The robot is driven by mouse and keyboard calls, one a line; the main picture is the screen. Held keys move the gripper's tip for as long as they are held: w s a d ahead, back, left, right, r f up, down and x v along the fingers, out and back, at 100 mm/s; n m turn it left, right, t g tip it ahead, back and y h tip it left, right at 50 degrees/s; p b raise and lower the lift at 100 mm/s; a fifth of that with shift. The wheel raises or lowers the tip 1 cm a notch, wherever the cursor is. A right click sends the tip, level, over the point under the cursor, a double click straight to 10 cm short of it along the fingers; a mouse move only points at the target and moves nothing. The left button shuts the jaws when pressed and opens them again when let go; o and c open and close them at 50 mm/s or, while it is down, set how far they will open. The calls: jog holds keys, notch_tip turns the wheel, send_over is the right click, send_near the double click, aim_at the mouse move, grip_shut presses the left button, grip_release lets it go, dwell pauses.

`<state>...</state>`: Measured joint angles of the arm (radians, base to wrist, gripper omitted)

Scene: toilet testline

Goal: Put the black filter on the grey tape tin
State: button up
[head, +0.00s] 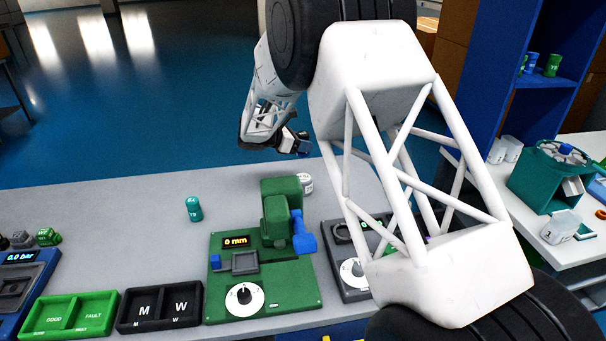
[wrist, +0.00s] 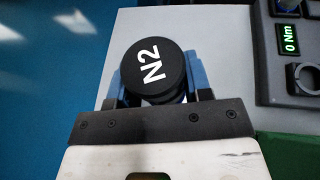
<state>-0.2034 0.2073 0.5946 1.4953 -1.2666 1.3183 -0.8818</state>
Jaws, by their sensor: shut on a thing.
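My gripper (wrist: 160,85) has blue fingers on both sides of a round black thing (wrist: 153,68) marked N2, which looks like the black filter. The fingers are shut on it and its top faces the wrist camera. In the head view my gripper (head: 303,147) appears small, beyond the bench's back edge in the picture, and the held thing is hard to make out there. A pale round tin (head: 306,184) stands at the bench's back, partly behind the green machine. It may be the grey tape tin, but I cannot tell for sure. It lies below my gripper in the picture.
A green machine (head: 270,285) reading 0 mm stands mid-bench, beside a dark grey device (head: 345,240). A teal canister (head: 194,208) stands left of it. Green (head: 70,300) and black (head: 160,290) trays line the front. The grey bench (head: 120,215) is clear at the back left.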

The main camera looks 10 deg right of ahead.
aim_at(303, 154)
jog(key=shift+f, duration=2.25)
jog(key=shift+f, duration=2.5)
jog(key=shift+f, duration=0.15)
jog(key=o, duration=0.9)
jog(key=shift+o, duration=0.2)
jog(key=v, duration=1.2)
